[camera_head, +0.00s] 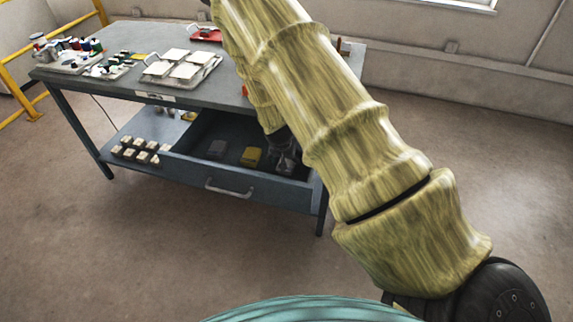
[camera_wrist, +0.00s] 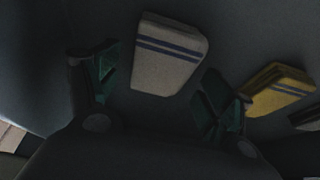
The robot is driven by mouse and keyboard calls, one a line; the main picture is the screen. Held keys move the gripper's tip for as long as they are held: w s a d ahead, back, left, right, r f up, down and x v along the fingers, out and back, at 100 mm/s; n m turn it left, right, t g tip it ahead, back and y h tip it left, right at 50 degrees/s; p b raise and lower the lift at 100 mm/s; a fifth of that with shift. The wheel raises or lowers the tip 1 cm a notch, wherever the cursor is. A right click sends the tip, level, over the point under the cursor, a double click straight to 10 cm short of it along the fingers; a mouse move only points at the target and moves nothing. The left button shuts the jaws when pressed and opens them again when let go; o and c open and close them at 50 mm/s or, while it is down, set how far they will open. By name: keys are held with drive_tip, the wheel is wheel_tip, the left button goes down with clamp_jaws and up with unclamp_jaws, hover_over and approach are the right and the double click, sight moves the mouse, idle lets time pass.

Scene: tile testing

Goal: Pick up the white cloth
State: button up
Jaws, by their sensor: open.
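The white cloth (camera_wrist: 168,55) is a folded pad with two blue stripes, lying on the dark drawer floor in the wrist view. My gripper (camera_wrist: 158,68) is open, with one finger to the left of the cloth and the other to its lower right. The cloth appears between and just beyond the fingertips, not gripped. In the head view my gripper (camera_head: 284,157) is down inside the right part of the open drawer (camera_head: 205,180), and it and my arm largely hide the cloth there.
A yellow cloth (camera_head: 251,157) lies beside my gripper, also in the wrist view (camera_wrist: 276,90). A grey cloth (camera_head: 217,149) lies further left. The drawer walls surround them. The table top (camera_head: 125,78) above holds trays and bottles. The lower shelf holds several small blocks (camera_head: 141,156).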

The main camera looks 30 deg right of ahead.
sight(287, 161)
drive_tip(key=shift+f, duration=0.25)
idle(0.3)
drive_tip(key=c, duration=1.1)
drive_tip(key=shift+o, duration=0.2)
drive_tip(key=shift+a, duration=0.1)
drive_tip(key=shift+s+r, duration=0.1)
drive_tip(key=shift+r, duration=0.05)
drive_tip(key=shift+r, duration=0.45)
wheel_tip(287, 161, up, 9)
drive_tip(key=b, duration=0.2)
drive_tip(key=shift+r, duration=0.15)
